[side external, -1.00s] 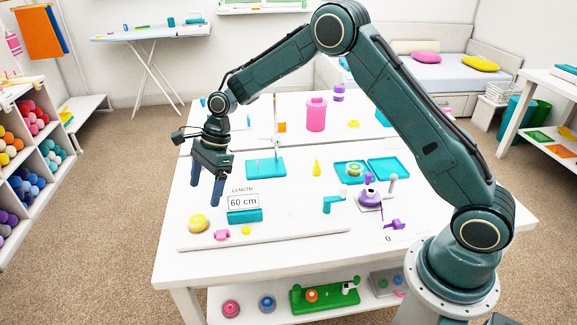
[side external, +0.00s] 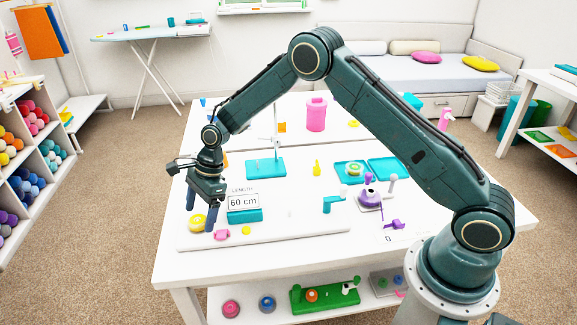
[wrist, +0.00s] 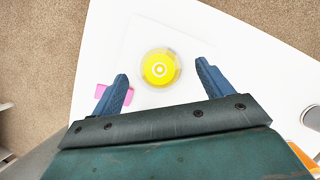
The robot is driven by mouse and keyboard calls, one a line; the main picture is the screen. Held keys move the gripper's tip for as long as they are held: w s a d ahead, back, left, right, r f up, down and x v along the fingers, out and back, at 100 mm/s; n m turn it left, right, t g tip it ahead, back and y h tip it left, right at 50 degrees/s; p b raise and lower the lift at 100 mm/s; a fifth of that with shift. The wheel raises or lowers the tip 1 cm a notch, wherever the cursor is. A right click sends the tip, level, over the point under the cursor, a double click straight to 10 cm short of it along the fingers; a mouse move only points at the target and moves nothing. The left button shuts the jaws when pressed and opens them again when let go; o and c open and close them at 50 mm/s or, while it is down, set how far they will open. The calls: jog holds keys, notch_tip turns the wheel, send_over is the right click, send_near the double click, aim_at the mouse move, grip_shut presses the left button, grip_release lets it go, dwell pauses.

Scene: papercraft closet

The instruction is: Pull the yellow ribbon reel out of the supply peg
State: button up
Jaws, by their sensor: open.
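The yellow ribbon reel (side external: 194,225) sits at the left end of the white board on the table, partly hidden by my fingers in the side view. In the wrist view the reel (wrist: 160,68) appears round, with a pale rim and a small white centre where the peg would be. My gripper (side external: 201,219) is open and points down over the reel. In the wrist view its two blue fingertips (wrist: 162,70) lie to the left and right of the reel, with a gap on each side. I cannot tell how far the tips are above the board.
A pink piece (side external: 222,235) and a small yellow piece (side external: 246,230) lie right of the reel. A teal stand with a "60 cm" sign (side external: 244,203) stands close behind. The front of the white board (side external: 290,236) is mostly clear.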

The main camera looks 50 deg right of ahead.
jog(key=shift+a+f, duration=0.25)
jog(key=shift+f, duration=0.3)
jog(key=c, duration=1.1)
